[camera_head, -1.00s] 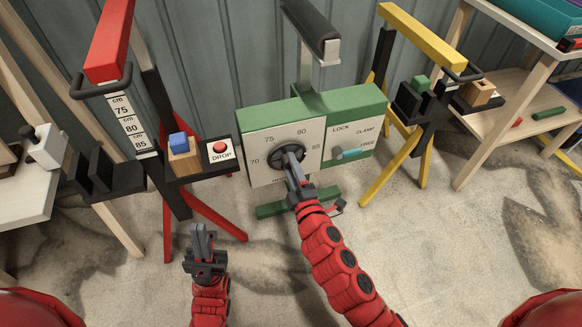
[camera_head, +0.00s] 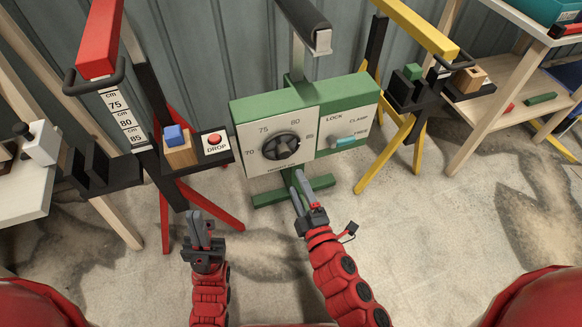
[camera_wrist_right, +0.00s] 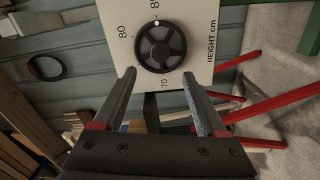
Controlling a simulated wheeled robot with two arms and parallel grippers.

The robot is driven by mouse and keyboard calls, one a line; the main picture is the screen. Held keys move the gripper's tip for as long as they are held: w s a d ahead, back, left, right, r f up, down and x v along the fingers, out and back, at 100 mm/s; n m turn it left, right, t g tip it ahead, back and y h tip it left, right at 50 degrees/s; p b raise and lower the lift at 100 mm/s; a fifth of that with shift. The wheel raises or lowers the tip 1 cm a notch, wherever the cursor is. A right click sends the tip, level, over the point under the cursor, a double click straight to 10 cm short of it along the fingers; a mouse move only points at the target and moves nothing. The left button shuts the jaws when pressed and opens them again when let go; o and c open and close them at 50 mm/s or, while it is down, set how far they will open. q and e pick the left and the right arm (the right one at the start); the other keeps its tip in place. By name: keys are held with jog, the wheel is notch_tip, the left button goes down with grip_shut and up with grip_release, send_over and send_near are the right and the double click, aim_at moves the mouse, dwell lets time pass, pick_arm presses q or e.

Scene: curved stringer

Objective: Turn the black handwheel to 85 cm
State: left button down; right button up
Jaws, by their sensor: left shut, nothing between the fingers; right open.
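The black handwheel (camera_head: 281,146) sits on the white dial face of a green box; its scale reads 70, 75, 80 and 85. In the right wrist view the handwheel (camera_wrist_right: 160,46) shows a pale mark at its top rim, on the side where 85 lies in the head view; I cannot read the exact setting. My right gripper (camera_head: 299,180) is open and empty, below the handwheel and apart from it. In its wrist view the fingers (camera_wrist_right: 161,100) stand wide apart below the wheel. My left gripper (camera_head: 198,222) is shut and empty, low at the left.
The lock lever (camera_head: 344,142) is a teal handle right of the dial, near FREE. A red stand (camera_head: 98,38) with a cm strip, a blue block (camera_head: 176,136) and a red DROP button (camera_head: 215,139) is at the left. A yellow stand (camera_head: 418,28) is at the right.

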jog(key=v, duration=0.7)
jog(key=shift+s, duration=0.2)
